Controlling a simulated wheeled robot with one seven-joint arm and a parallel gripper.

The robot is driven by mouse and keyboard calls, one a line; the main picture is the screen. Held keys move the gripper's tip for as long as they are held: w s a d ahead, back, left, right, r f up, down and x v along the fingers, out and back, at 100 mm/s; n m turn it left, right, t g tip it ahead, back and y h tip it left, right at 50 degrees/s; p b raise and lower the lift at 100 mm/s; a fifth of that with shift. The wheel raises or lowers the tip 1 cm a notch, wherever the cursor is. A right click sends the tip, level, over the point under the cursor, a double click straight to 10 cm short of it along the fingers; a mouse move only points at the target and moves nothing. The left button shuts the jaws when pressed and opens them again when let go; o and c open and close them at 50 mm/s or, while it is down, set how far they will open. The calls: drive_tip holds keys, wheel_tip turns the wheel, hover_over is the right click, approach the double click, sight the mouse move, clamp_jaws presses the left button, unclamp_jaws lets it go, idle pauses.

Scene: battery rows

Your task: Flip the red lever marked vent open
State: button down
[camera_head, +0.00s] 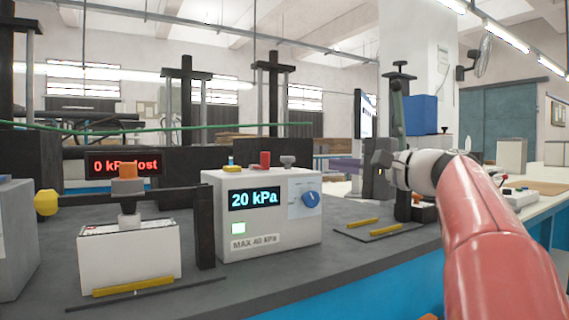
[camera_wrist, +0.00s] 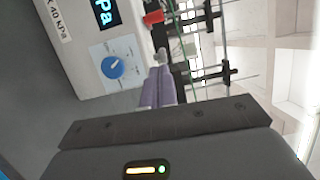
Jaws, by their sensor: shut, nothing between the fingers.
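A pressure box (camera_head: 285,245) with a white body stands on the bench, its display reading 20 kPa and its label MAX 40 kPa. A small red part (camera_head: 265,159), which looks like the lever, stands upright on its top. It also shows in the wrist view (camera_wrist: 153,17). No vent marking is readable. My gripper (camera_head: 380,156) is right of the box and apart from it, at about the height of its top. In the wrist view, its fingers (camera_wrist: 160,58) are together and empty, beside the box's blue knob (camera_wrist: 113,67).
A white battery-like block (camera_head: 128,252) under a black arm with a yellow knob (camera_head: 46,202) stands left of the box. A yellow-striped plate (camera_head: 382,230) lies on the right. A dark post (camera_head: 401,130) stands near my gripper.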

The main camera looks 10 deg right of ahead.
sight(282, 173)
drive_tip(key=x, duration=1)
drive_tip(key=shift+w+a+p, duration=0.15)
drive_tip(key=shift+a+p, duration=0.15)
drive_tip(key=shift+p, duration=0.05)
drive_tip(key=shift+a, duration=1.15)
drive_tip(key=shift+w+a, duration=0.15)
drive_tip(key=shift+a, duration=0.4)
drive_tip(key=shift+b, duration=0.3)
drive_tip(key=shift+a+m+t+h, duration=0.25)
drive_tip(key=shift+m+t+h, duration=0.05)
drive_tip(key=shift+h, duration=0.1)
